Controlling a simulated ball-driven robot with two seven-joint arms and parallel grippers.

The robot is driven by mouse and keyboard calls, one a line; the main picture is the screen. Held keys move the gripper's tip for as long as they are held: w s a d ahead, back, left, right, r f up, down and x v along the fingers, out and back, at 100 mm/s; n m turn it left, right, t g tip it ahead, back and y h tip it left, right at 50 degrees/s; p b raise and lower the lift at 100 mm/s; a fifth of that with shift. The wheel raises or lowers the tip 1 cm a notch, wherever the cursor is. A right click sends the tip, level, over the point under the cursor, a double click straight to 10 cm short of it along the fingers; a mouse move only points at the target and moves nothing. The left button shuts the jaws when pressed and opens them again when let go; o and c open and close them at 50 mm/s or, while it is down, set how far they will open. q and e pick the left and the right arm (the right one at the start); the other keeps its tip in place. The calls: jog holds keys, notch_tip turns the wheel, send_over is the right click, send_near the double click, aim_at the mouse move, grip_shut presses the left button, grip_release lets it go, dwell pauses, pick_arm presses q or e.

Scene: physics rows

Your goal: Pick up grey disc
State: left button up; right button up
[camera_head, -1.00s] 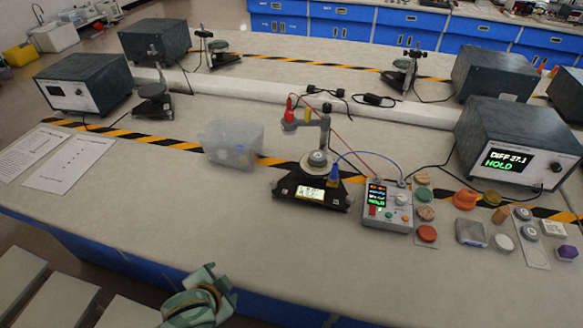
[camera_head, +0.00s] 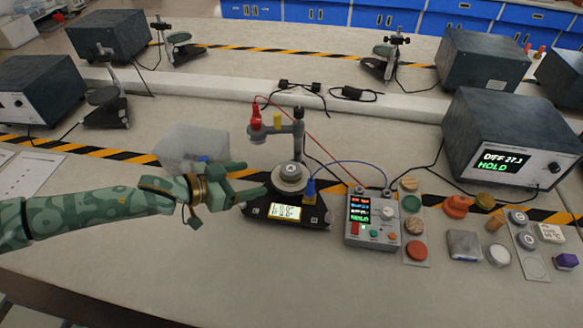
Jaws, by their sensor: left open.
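A grey disc (camera_head: 291,170) lies on the round plate (camera_head: 288,186) of a black weighing stand (camera_head: 313,216) with a lit display. My left gripper (camera_head: 254,179), on a green patterned arm from the left, is open just left of the plate. Its two fingers point right toward the disc, and I see nothing between them. More grey discs with marked tops, one (camera_head: 518,217) and another (camera_head: 527,240), lie on a light strip at the right. My right gripper is out of view.
A clear plastic box (camera_head: 190,147) stands behind my left gripper. A post with red and yellow plugs (camera_head: 277,128) rises behind the plate. A control box (camera_head: 372,222) with cables stands to the right.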

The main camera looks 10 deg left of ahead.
pick_arm(q)
jog(key=b, duration=0.1)
send_near(289, 169)
jog(key=x, duration=0.2)
jog(key=b+x, duration=0.2)
jog(key=x, duration=0.4)
jog(key=shift+w+d+f, duration=0.1)
jog(key=shift+w+f, duration=0.05)
jog(key=shift+w, duration=0.05)
jog(key=shift+s, duration=0.1)
jog(key=c, duration=1.1)
